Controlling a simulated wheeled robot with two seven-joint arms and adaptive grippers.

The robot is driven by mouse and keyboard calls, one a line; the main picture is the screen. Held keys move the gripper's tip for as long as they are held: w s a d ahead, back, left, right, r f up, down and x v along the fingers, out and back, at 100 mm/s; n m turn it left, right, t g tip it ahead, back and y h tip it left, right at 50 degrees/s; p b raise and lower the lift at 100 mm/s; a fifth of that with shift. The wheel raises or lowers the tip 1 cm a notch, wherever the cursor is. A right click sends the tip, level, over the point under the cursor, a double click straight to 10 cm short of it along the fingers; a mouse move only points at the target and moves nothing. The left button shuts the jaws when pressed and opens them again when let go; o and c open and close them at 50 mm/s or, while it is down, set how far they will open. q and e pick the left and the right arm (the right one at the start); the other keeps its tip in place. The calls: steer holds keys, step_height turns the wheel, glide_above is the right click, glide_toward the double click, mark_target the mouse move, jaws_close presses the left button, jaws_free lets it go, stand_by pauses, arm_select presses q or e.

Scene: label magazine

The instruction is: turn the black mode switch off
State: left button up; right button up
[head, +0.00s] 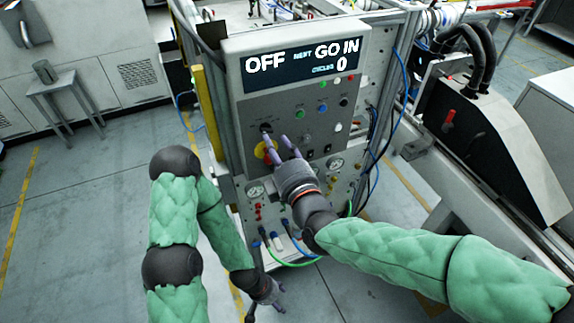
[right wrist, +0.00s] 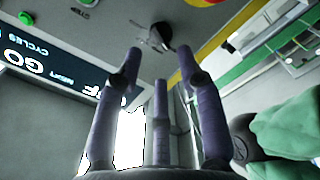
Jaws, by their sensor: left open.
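The black mode switch (right wrist: 161,34) is a dark knob on the grey control panel (head: 240,113) in the right wrist view. It also shows small in the head view (head: 266,127), close to my fingers. My right gripper (head: 279,143) is in front of the panel, its purple fingers pointing at the switch. In the right wrist view its fingers (right wrist: 160,55) are spread, with the switch just beyond and between two fingertips. I see no clear contact. The panel display (head: 302,62) reads OFF, GO IN and 0. My left gripper (head: 267,312) hangs low, open and empty.
A yellow-and-red button (head: 262,152) is partly hidden behind my right fingers. Several coloured buttons sit on the panel, including a green one (head: 299,115). Gauges (head: 255,191) and hoses are below. A black machine housing (head: 480,135) stands right.

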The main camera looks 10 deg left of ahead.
steer(key=v, duration=0.7)
stand_by(0.4)
steer(key=w+d+f+m+g+h, duration=0.1)
steer(key=d+f+m+g+h, duration=0.2)
steer(key=f, duration=0.7)
steer(key=w+d+f+m+g+h+b, duration=0.15)
steer(key=d+f+m, duration=0.25)
steer(key=f, duration=0.7)
steer(key=w+d+f+m+g+h, duration=0.1)
steer(key=d+f+m+g, duration=0.25)
steer(key=f, duration=0.65)
steer(key=s+d+f+m+g, duration=0.3)
steer(key=s+f+m, duration=0.3)
steer(key=f, duration=0.5)
steer(key=s+d+f+m+g+b, duration=0.1)
steer(key=s+d+f+m+g, duration=0.2)
steer(key=s+f+m, duration=0.3)
steer(key=s+d+f, duration=0.1)
steer(key=s+f, duration=0.3)
steer(key=f, duration=0.1)
steer(key=shift+d+g, duration=0.3)
steer(key=shift+s+h, duration=0.1)
steer(key=shift+h, duration=0.15)
